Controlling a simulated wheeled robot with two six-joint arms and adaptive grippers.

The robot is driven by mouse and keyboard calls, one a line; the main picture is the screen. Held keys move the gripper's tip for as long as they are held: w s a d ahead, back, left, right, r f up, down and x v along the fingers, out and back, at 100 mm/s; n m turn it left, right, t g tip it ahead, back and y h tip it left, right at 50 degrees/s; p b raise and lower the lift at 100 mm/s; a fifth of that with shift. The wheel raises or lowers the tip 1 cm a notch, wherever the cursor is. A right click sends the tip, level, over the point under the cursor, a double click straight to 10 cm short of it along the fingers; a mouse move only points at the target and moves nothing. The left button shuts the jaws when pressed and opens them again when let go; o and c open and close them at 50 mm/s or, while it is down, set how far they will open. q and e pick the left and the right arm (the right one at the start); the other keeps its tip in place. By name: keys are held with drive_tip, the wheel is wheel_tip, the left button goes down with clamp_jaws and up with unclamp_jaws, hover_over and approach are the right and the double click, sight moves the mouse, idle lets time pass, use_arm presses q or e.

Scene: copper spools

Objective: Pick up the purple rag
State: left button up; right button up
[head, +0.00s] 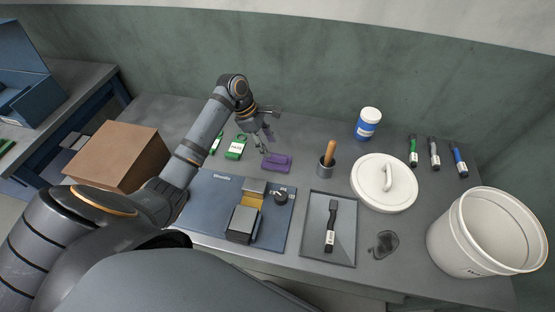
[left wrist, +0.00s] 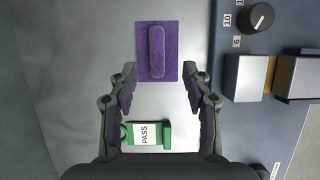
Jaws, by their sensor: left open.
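The purple rag (head: 277,162) lies flat on the grey table behind the blue machine, with a raised ridge along its middle. In the left wrist view the rag (left wrist: 172,70) is at top centre, just beyond the fingertips. My left gripper (head: 267,133) is open and empty above the table, behind and a little left of the rag. Its two fingers (left wrist: 159,92) show wide apart in the left wrist view, with nothing between the tips. My right gripper is not in view.
A green PASS tag (left wrist: 146,134) lies below the rag in the left wrist view. The blue machine (head: 215,205) with a dial (head: 281,196) is near the rag. A cardboard box (head: 118,155) is left.

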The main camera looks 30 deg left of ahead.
sight(276, 157)
use_arm(q)
drive_tip(key=x, duration=0.2)
drive_tip(key=shift+w+d+f, duration=0.15)
drive_tip(key=shift+f, duration=0.25)
drive_tip(key=x, duration=0.3)
drive_tip(key=shift+w, duration=0.1)
drive_tip(key=shift+f, duration=0.45)
clamp_jaws()
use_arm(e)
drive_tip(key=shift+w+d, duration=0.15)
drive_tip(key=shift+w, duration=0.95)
